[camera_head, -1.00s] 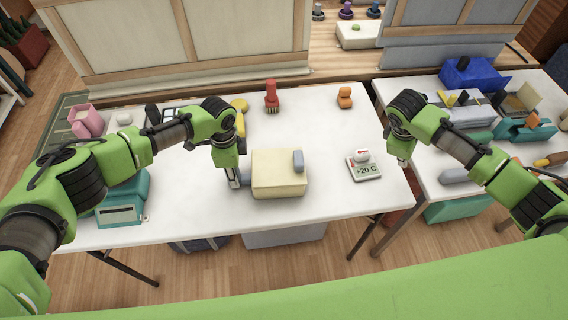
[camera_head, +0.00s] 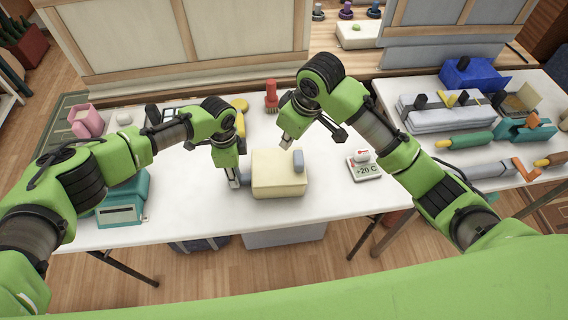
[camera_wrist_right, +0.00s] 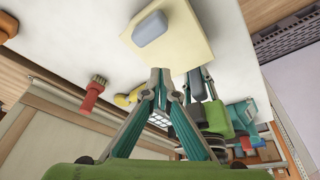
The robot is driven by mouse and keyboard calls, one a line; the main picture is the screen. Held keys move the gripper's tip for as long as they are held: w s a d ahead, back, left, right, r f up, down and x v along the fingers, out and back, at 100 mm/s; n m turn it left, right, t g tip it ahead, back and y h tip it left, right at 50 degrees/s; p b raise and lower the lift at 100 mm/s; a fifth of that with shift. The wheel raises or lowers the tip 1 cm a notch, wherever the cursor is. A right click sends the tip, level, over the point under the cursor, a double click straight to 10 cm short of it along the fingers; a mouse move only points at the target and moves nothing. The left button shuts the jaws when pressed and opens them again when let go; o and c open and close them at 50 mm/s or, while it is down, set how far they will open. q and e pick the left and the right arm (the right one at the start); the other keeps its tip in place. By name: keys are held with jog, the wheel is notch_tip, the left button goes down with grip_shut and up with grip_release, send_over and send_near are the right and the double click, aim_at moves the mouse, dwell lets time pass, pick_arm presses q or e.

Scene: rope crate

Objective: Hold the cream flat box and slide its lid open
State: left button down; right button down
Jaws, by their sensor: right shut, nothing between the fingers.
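The cream flat box (camera_head: 278,178) lies on the white table in the head view. A grey-blue knob (camera_head: 298,161) stands on the right part of its top. My left gripper (camera_head: 234,182) is at the box's left side, its fingers around a short grey handle (camera_head: 247,180) there. My right gripper (camera_head: 286,143) is shut and empty, just above the box's far edge. In the right wrist view its fingertips (camera_wrist_right: 160,73) meet near the edge of the box (camera_wrist_right: 182,38), with the knob (camera_wrist_right: 150,29) farther off. They look apart from the knob.
A red brush (camera_head: 271,98) stands behind the box. A thermometer card (camera_head: 364,168) marked +20 C lies to the right. A teal box (camera_head: 122,203) is at the left front. Clear table lies in front of the box. The right table (camera_head: 445,194) holds several tools.

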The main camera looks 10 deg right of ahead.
aim_at(287, 166)
notch_tip(287, 166, down, 8)
jog(key=shift+f, duration=0.25)
jog(key=shift+d+f, duration=0.1)
jog(key=shift+f, duration=0.05)
jog(key=shift+s+d+f, duration=0.15)
jog(key=shift+s+f, duration=0.05)
jog(key=shift+f, duration=0.05)
dwell(1.1)
pick_arm(q)
jog(key=shift+a, duration=0.15)
pick_arm(e)
jog(key=shift+s+d, duration=0.15)
jog(key=shift+d, duration=1.75)
jog(key=shift+s+d, duration=0.2)
jog(key=shift+d, duration=1.75)
jog(key=shift+s+d, duration=0.15)
jog(key=shift+d, duration=1.75)
jog(key=shift+a, duration=0.15)
jog(key=shift+r, duration=0.1)
